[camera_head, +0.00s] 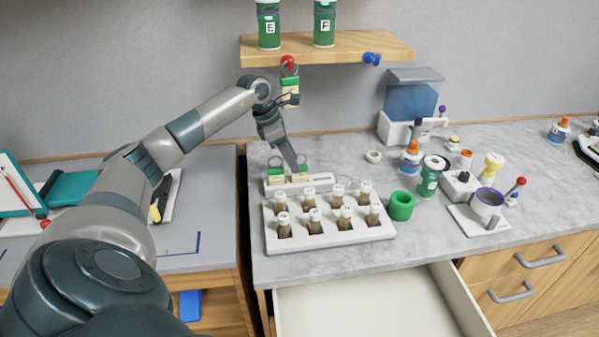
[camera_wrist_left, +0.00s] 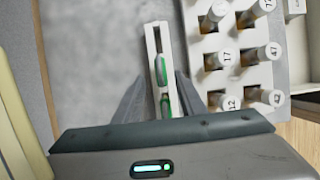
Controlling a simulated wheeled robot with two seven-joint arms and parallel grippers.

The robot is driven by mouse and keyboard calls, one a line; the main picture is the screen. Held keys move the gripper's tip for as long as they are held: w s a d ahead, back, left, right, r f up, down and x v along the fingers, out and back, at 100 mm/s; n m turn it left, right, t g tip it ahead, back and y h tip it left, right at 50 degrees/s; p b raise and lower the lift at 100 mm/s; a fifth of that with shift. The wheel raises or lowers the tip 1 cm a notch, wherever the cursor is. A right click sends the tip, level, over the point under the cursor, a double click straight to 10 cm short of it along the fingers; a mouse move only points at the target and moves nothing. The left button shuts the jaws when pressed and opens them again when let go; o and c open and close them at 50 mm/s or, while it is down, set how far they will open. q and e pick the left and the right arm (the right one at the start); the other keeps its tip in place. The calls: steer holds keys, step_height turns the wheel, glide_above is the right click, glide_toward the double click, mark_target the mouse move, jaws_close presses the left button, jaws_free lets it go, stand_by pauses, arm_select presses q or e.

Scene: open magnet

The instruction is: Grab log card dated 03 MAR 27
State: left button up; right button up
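Two log cards with green tops, a left one (camera_head: 276,178) and a right one (camera_head: 301,174), stand in a white slotted holder (camera_head: 322,180) on the counter. The wrist view shows them edge-on in the holder (camera_wrist_left: 150,42) as two green-and-white cards (camera_wrist_left: 161,70). Another green-topped card (camera_head: 290,95) hangs below a red knob (camera_head: 288,64) at the shelf edge. No date is readable. My left gripper (camera_head: 296,166) points down at the holder, near the right card. In the wrist view its fingers (camera_wrist_left: 158,105) are spread on either side of the holder, with nothing clearly gripped. My right gripper is out of view.
A white rack (camera_head: 328,235) of numbered vials stands directly in front of the holder. A green ring (camera_head: 402,206) and several bottles are to its right. The wooden shelf (camera_head: 345,50) overhangs behind. An open drawer (camera_head: 370,305) juts out below the counter.

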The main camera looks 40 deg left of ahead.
arm_select(q)
steer(key=shift+p+x, duration=0.8)
steer(key=shift+p, duration=0.1)
steer(key=p+x, duration=0.1)
steer(key=x, duration=0.1)
steer(key=shift+d+f+p, duration=0.25)
steer(key=shift+f+p, duration=0.05)
steer(key=shift+f, duration=0.05)
steer(key=shift+w+f, duration=0.15)
steer(key=shift+f, duration=0.25)
jaws_close()
